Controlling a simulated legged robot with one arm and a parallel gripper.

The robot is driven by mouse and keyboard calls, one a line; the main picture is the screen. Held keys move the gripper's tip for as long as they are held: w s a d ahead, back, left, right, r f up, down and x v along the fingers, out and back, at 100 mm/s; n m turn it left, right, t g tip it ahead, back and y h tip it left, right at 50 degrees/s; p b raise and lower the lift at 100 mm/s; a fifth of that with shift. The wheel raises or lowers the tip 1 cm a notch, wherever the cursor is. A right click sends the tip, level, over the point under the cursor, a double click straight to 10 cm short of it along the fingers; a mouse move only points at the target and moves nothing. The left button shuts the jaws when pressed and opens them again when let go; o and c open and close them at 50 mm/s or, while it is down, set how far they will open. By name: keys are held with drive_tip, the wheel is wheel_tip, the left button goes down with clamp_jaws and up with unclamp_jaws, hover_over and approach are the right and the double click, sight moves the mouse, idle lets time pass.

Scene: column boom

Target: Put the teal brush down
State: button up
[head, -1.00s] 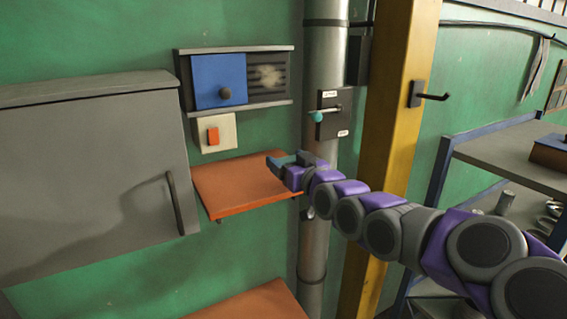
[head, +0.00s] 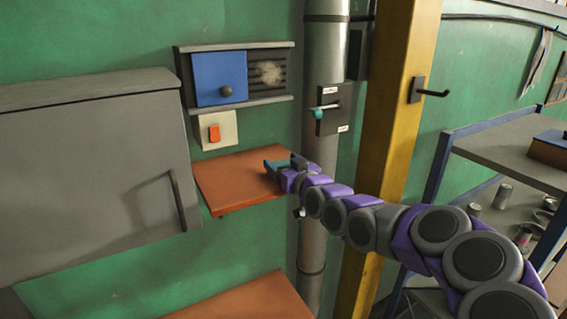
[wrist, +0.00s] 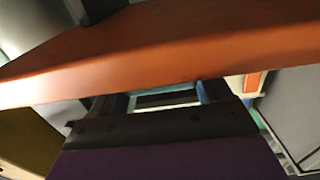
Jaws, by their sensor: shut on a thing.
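My gripper (head: 279,165) is at the right end of the small orange shelf (head: 232,187) in the head view, shut on the teal brush (head: 270,164). Only a small bit of the brush shows there, by the jaws. In the wrist view my gripper (wrist: 160,100) shows low in the middle, with teal (wrist: 124,103) at the fingers. The orange shelf's edge (wrist: 160,62) crosses that view and hides what lies beyond. I cannot tell whether the brush touches the shelf.
A grey pipe (head: 322,210) and a yellow post (head: 392,150) stand right of the shelf. A lever plate (head: 333,110) is above my gripper. A grey cabinet (head: 90,180) is at left. A switch (head: 214,133) is above the shelf, whose visible top looks clear.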

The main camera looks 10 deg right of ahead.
drive_tip(key=shift+f, duration=0.1)
drive_tip(key=o, duration=1)
drive_tip(key=shift+s+d, duration=0.2)
drive_tip(key=shift+s, duration=0.1)
drive_tip(key=b+v, duration=0.3)
drive_tip(key=v, duration=0.8)
drive_tip(key=shift+s+b, duration=0.15)
drive_tip(key=shift+b, duration=0.15)
